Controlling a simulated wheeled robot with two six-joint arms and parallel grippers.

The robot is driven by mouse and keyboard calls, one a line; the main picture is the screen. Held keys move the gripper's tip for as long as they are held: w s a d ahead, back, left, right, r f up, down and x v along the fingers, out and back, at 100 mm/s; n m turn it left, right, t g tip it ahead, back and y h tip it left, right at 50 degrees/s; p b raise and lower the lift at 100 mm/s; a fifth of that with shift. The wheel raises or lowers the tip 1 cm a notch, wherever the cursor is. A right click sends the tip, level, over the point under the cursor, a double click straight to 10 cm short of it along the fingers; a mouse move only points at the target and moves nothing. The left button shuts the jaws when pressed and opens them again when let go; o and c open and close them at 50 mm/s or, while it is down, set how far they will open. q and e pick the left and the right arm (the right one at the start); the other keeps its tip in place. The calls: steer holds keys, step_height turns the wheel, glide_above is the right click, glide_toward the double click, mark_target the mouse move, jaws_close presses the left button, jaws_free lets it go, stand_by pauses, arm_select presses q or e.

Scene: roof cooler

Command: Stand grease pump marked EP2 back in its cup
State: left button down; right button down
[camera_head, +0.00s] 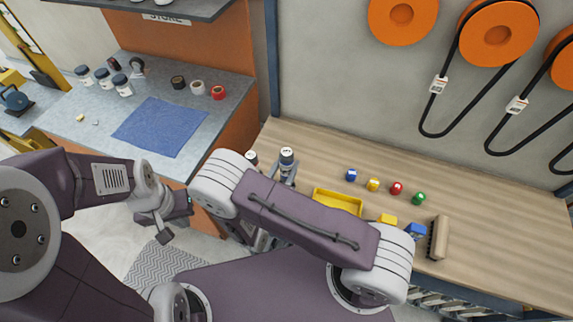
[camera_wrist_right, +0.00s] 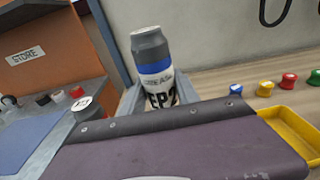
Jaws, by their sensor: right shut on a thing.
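The grease pump marked EP2 (camera_wrist_right: 156,72) is white with a blue band and a grey cap. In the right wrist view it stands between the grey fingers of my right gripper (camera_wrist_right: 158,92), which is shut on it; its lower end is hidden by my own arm. In the head view the pump's top (camera_head: 286,154) shows above the bench's left end, between the fingers of my right gripper (camera_head: 287,169). My left gripper (camera_head: 173,211) hangs over the floor left of the bench, and its jaw opening is unclear. I cannot make out the cup.
A blue mat (camera_head: 160,127) lies on the grey counter.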

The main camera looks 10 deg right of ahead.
mark_target(284, 179)
steer(key=shift+f+b, duration=1.1)
steer(key=shift+f, duration=0.3)
steer(key=shift+f, duration=0.2)
steer(key=shift+f+b, duration=0.8)
steer(key=shift+b, duration=0.1)
steer(key=shift+f, duration=0.1)
steer(key=shift+f+b, duration=0.95)
steer(key=shift+f, duration=0.1)
steer(key=c, duration=0.8)
jaws_free()
